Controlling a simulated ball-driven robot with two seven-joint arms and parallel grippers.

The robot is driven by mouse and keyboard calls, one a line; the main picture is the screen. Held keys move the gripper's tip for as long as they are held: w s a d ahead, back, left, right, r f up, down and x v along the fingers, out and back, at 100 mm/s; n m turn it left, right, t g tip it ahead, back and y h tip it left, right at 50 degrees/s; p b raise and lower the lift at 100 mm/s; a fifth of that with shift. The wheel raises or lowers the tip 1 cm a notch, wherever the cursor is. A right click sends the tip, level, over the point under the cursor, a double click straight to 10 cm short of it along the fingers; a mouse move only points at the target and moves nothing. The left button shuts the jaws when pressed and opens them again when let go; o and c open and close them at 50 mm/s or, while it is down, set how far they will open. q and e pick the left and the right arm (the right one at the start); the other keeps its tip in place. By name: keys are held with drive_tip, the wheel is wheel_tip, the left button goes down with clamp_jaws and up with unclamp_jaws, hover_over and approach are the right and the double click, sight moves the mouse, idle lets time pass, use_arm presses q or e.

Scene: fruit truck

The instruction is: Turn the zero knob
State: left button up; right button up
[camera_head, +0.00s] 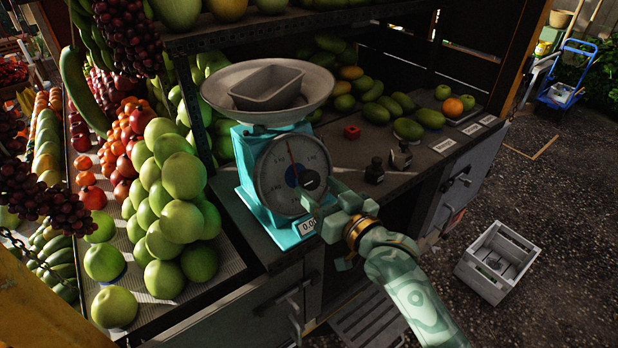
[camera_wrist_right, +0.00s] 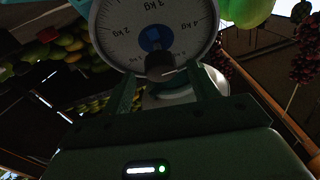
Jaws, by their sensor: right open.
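A turquoise scale (camera_head: 247,176) stands on the truck counter, with a round dial (camera_head: 280,165) facing front. The dark zero knob (camera_head: 310,180) sticks out from the dial's lower right in the head view. In the right wrist view the knob (camera_wrist_right: 160,64) shows below the dial's blue centre (camera_wrist_right: 152,38). My right gripper (camera_head: 322,205) is at the dial front, close to the knob. In the right wrist view its two fingers are apart, one on either side of the knob; I cannot tell whether they touch it. My left gripper is not in view.
A metal pan (camera_head: 228,100) with a grey tray (camera_head: 267,87) sits on the scale. Dark weights (camera_head: 375,171) and a red cube (camera_head: 352,132) lie on the counter to the right. A pale crate (camera_head: 497,262) stands on the ground.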

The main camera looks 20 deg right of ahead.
sight(314, 184)
drive_tip(key=x, duration=0.4)
drive_tip(key=shift+w+a, duration=0.1)
drive_tip(key=shift+w, duration=0.1)
drive_tip(key=c, duration=1)
drive_tip(key=shift+r+n, duration=0.1)
drive_tip(key=shift+n, duration=0.4)
drive_tip(key=shift+n+y+p, duration=0.35)
drive_tip(key=shift+n+y, duration=0.05)
drive_tip(key=shift+n, duration=0.2)
drive_tip(key=o, duration=1)
